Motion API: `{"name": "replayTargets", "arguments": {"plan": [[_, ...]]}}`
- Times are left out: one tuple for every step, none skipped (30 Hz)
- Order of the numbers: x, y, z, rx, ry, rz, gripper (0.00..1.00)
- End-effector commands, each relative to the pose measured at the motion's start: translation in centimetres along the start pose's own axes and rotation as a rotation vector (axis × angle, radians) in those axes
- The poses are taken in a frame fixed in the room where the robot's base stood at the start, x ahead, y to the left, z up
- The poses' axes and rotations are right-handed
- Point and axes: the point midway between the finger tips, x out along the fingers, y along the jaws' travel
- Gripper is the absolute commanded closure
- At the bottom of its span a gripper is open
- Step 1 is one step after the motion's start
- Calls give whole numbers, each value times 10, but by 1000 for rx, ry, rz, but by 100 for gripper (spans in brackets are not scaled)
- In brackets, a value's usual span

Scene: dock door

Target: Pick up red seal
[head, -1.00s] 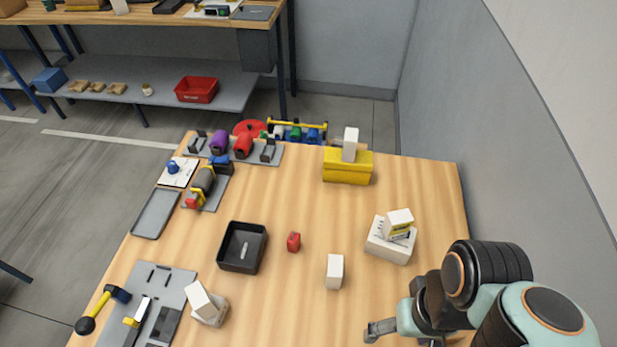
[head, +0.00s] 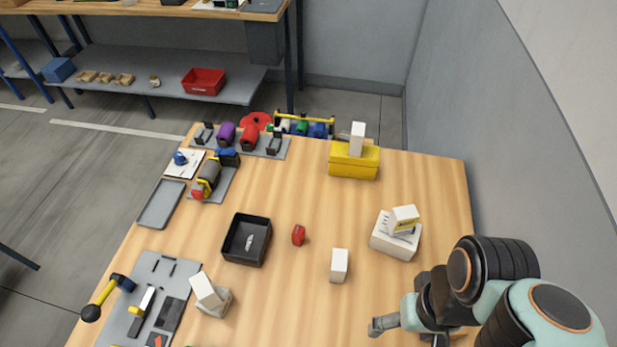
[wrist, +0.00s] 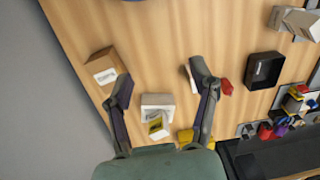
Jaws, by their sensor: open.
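The red seal (head: 298,235) is a small red piece lying on the wooden table, between the black bin and an upright white box. In the wrist view the red seal (wrist: 226,88) shows just outside the right finger, partly hidden by it. My gripper (head: 380,325) is at the table's front right in the head view, right of and nearer than the seal. In the wrist view my gripper (wrist: 160,80) has its two fingers spread wide, with nothing held between them.
The black bin (head: 247,240) stands left of the seal, with a small pale item inside. A white box (head: 339,265) stands at its front right. A white carton stack (head: 396,236) and a yellow box (head: 354,160) stand farther right. A brown box (wrist: 103,68) sits by the left finger.

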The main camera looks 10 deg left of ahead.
Motion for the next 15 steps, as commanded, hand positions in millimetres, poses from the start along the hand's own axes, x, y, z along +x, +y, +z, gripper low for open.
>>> {"name": "replayTargets", "arguments": {"plan": [[0,0,0,0,0,0,44],[0,0,0,0,0,0,44],[0,0,0,0,0,0,44],[0,0,0,0,0,0,44],[0,0,0,0,0,0,44],[0,0,0,0,0,0,44],[0,0,0,0,0,0,44],[0,0,0,4,0,0,44],[0,0,0,15,1,0,44],[0,0,-1,30,5,0,44],[0,0,-3,53,14,0,44],[-1,0,-7,94,36,0,44],[-4,1,-15,133,69,1,44],[-12,3,-26,178,119,0,44],[-24,5,-45,244,192,-2,44]]}}
